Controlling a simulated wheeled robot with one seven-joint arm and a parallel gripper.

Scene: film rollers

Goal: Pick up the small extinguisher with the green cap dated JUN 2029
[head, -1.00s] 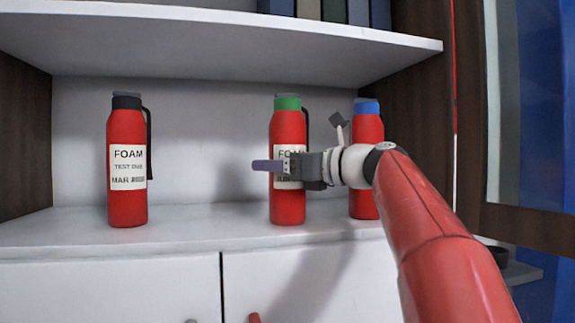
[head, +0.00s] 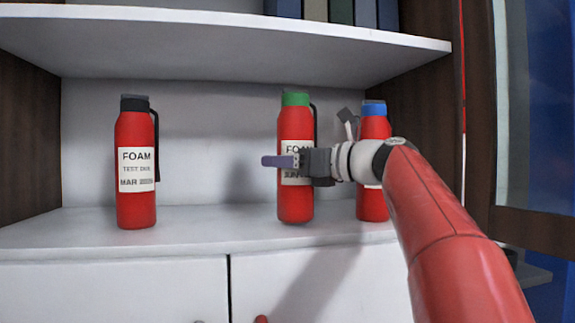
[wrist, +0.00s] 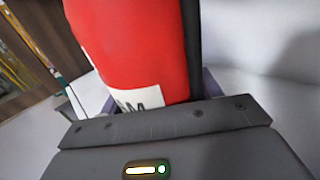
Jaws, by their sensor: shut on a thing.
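The red extinguisher with the green cap (head: 295,205) stands upright at the middle of the shelf. Its white label reads FOAM, with a partly covered date that seems to begin JUN. My gripper (head: 283,161) is shut on its body at label height, coming from the right. In the wrist view the red body (wrist: 130,45) fills the space between the fingers, with a corner of the label and a dark hose showing. Its base appears at shelf level; I cannot tell whether it is slightly lifted.
A black-capped extinguisher (head: 135,200) labelled MAR stands at the left. A blue-capped one (head: 372,205) stands close at the right, partly behind my wrist. An upper shelf (head: 230,40) with binders (head: 341,10) hangs above. The shelf between the left and middle extinguishers is clear.

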